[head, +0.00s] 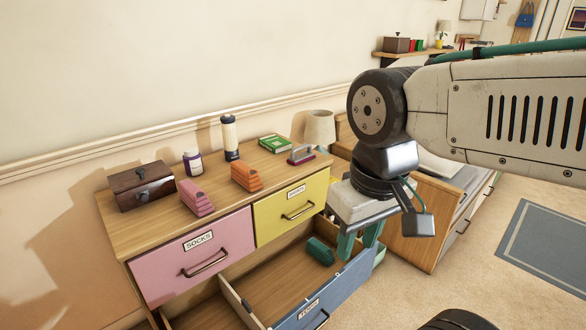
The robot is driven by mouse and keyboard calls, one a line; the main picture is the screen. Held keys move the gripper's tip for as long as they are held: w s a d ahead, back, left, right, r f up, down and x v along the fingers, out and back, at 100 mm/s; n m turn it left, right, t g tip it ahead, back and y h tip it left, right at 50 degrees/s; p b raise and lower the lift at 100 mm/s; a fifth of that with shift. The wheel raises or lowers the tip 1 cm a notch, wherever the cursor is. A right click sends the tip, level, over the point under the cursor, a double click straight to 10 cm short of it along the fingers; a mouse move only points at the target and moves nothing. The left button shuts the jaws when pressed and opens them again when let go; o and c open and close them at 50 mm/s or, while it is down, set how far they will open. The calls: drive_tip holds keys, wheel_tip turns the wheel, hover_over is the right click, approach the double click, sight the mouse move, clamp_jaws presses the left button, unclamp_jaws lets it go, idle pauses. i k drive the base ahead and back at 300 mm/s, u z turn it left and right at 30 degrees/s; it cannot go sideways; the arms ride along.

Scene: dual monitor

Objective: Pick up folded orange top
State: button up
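The folded orange top (246,177) lies on the wooden dresser top, between a pink folded garment and a brush-like item. My gripper (359,243) hangs to the right of the dresser's yellow drawer, its green fingers pointing down. The fingers are apart, with no object visible between them. My gripper is well to the right of the orange top and lower in the picture, not touching it.
The blue drawer (330,296) stands open with a teal roll (320,250) inside.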

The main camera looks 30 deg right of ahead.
sight(248, 177)
drive_tip(key=z, duration=2.1)
drive_tip(key=i, duration=1.1)
drive_tip(key=u, duration=2.65)
drive_tip(key=i, duration=0.5)
drive_tip(key=z, duration=0.1)
